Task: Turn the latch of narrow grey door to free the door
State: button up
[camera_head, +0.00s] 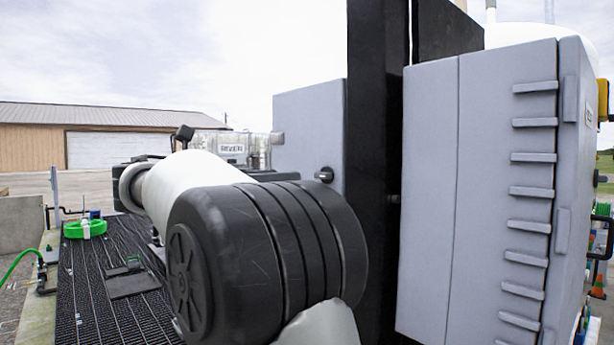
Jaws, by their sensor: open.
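A grey cabinet panel (309,120) stands upright behind my arm, left of a tall black post. A dark round knob with a metallic base (324,174) sticks out low on it; I cannot tell if this is the latch. A larger grey cabinet (480,190) stands at the right, with a vertical seam and a narrow section left of it. A small dark knob (393,198) shows between the post and this cabinet. I cannot tell which panel is the narrow grey door; both look closed. My arm fills the lower middle; I cannot make out my gripper beyond it.
The tall black post (372,150) stands close right of my arm. A clear box with a label (232,150) lies beyond the arm. A dark grated deck (100,285) with a green ring (84,229) extends left. A building (95,135) is far off.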

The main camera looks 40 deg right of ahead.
aim_at(319, 174)
jog(key=d, duration=1)
jog(key=shift+w+d, duration=0.2)
jog(key=shift+w, duration=0.2)
jog(key=c, duration=1.1)
